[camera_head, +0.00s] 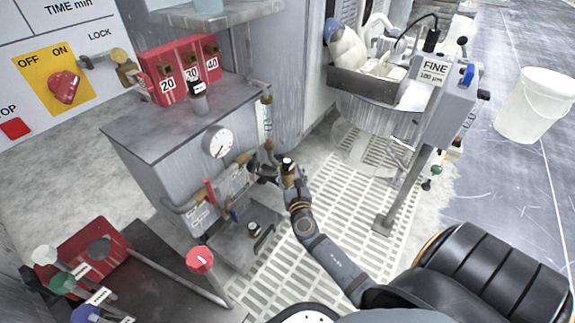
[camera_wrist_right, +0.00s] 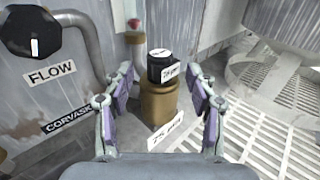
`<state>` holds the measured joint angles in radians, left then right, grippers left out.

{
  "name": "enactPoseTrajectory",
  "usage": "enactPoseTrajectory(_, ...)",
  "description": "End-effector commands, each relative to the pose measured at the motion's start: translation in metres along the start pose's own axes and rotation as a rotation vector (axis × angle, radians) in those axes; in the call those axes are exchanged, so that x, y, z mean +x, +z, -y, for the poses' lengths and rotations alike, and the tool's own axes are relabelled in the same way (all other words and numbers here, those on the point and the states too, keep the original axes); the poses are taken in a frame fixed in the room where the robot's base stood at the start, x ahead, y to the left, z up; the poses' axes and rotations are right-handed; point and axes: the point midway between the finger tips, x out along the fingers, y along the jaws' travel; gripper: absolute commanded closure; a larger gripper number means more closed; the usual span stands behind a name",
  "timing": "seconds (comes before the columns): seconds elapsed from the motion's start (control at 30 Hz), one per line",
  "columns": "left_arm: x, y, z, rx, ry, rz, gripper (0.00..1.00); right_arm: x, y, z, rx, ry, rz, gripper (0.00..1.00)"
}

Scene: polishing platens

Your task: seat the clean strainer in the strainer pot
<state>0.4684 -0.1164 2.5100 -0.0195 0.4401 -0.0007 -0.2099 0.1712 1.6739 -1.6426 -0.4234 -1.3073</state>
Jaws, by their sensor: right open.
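My right gripper (camera_wrist_right: 161,84) is open, with one finger on each side of the strainer and pot and gaps showing. A similar dark piece with a white band (camera_head: 198,92) stands on the grey cabinet, and another (camera_head: 253,229) stands low in front. I cannot tell which is clean. My left gripper is out of view.
Pipes and a gauge (camera_head: 217,142) line the cabinet front beside my right gripper. A black valve knob (camera_wrist_right: 32,32) is at left in the wrist view. A red numbered rack (camera_head: 178,70) stands on the cabinet. Grating (camera_head: 330,215) lies open to the right.

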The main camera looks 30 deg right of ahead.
Motion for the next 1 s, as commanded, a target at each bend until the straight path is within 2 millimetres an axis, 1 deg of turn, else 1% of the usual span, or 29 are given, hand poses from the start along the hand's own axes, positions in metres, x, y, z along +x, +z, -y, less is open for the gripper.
enactPoseTrajectory(0.03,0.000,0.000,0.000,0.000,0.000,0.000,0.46,-0.009,-0.001,0.000,0.001,0.000,-0.002,0.43)
enactPoseTrajectory(0.1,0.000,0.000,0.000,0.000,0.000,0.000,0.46,-0.018,0.000,0.000,-0.001,0.001,0.000,0.43)
enactPoseTrajectory(0.23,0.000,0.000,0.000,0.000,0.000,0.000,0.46,-0.025,0.001,0.000,0.000,0.000,0.001,0.43)
enactPoseTrajectory(0.93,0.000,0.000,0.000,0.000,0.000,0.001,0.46,-0.025,0.001,0.000,0.002,0.000,0.001,0.43)
enactPoseTrajectory(0.97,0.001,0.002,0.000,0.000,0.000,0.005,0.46,-0.025,0.003,0.000,0.012,0.001,-0.001,0.43)
enactPoseTrajectory(1.0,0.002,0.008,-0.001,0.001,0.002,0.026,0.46,-0.026,0.008,-0.001,0.044,0.005,-0.006,0.43)
